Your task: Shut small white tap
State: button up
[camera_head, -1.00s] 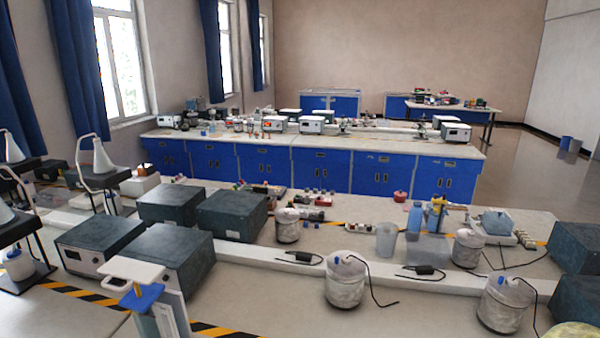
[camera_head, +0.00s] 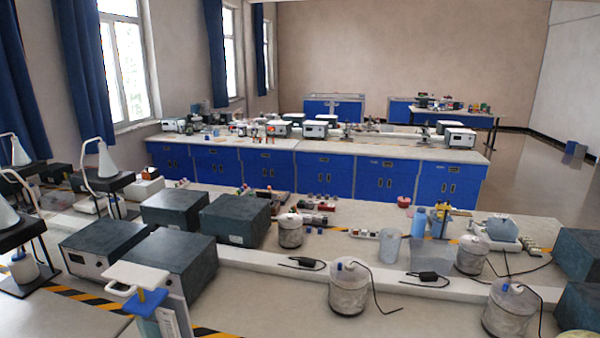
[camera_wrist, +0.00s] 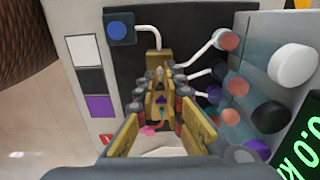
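In the wrist view a large white round knob (camera_wrist: 293,65) sticks out at the right. Beside it are a salmon knob (camera_wrist: 228,40), a dark knob (camera_wrist: 270,117) and other coloured knobs. White curved pipes reach inward from both sides. A blue knob (camera_wrist: 118,30) sits at the top left on a dark panel (camera_wrist: 100,55). I cannot tell which part is the small white tap. Yellow jointed parts that look like my gripper (camera_wrist: 159,72) extend from the bottom centre and narrow towards the panel. Whether their tips meet is unclear. The head view does not show my gripper.
In the head view a bench (camera_head: 345,215) holds dark boxes (camera_head: 235,220), white-grey jars (camera_head: 348,288) with cables and a blue bottle (camera_head: 417,222). A blue-fronted bench (camera_head: 325,172) stands behind. Floor is open at the right. A green-lit display (camera_wrist: 300,145) is in the wrist view.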

grip_shut()
jog(key=m+p, duration=0.1)
jog(key=m, duration=0.5)
jog(key=shift+m, duration=0.4)
jog(key=m+p, duration=0.1)
jog(key=m, duration=0.1)
jog(key=shift+m, duration=0.4)
jog(key=m, duration=0.4)
jog(key=shift+p, duration=0.3)
grip_release()
jog(key=shift+r, duration=0.15)
